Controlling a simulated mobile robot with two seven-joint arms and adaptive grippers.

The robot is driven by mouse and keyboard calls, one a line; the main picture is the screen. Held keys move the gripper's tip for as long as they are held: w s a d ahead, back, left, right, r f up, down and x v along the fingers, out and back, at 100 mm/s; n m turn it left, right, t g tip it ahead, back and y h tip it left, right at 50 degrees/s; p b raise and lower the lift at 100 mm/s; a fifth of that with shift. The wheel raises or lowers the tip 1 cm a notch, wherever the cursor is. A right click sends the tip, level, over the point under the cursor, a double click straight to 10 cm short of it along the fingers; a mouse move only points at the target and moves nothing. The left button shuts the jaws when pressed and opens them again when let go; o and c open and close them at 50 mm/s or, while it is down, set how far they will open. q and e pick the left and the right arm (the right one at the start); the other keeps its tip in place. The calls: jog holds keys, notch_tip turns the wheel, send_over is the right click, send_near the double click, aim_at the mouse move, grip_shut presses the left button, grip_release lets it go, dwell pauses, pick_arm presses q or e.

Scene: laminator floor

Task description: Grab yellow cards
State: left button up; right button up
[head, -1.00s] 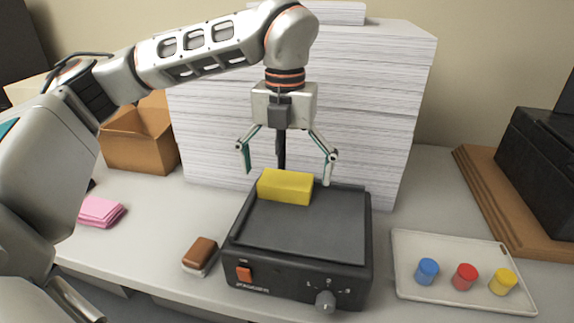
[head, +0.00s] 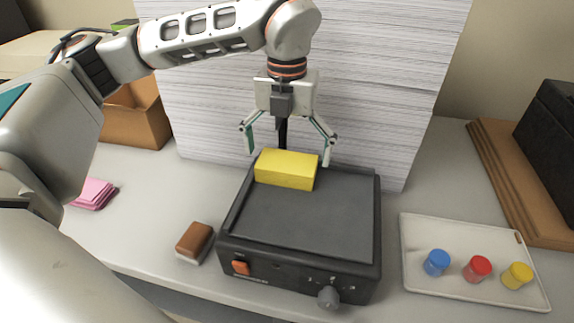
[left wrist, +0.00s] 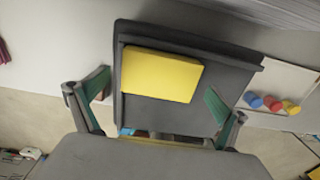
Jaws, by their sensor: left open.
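The yellow cards (head: 286,170) form a block-like stack at the back left of the black laminator's (head: 305,222) flat top. They also show in the left wrist view (left wrist: 161,75), lying on the dark top. My left gripper (head: 288,152) is open and points down just above and behind the stack. Its fingers are spread wider than the stack and look apart from it. In the left wrist view the two green-padded fingers (left wrist: 155,98) stand to either side, with the yellow stack between and beyond them. My right gripper is not in view.
A tall paper stack (head: 390,90) stands close behind the laminator. A white tray (head: 430,292) with blue, red and yellow pots lies to the right. A brown-topped eraser-like block (head: 195,240) and pink cards (head: 93,194) lie left. A cardboard box (head: 135,120) stands back left.

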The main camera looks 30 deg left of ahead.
pick_arm(q)
jog(key=shift+f, duration=1.2)
jog(key=c, duration=1.3)
jog(key=shift+r, duration=0.15)
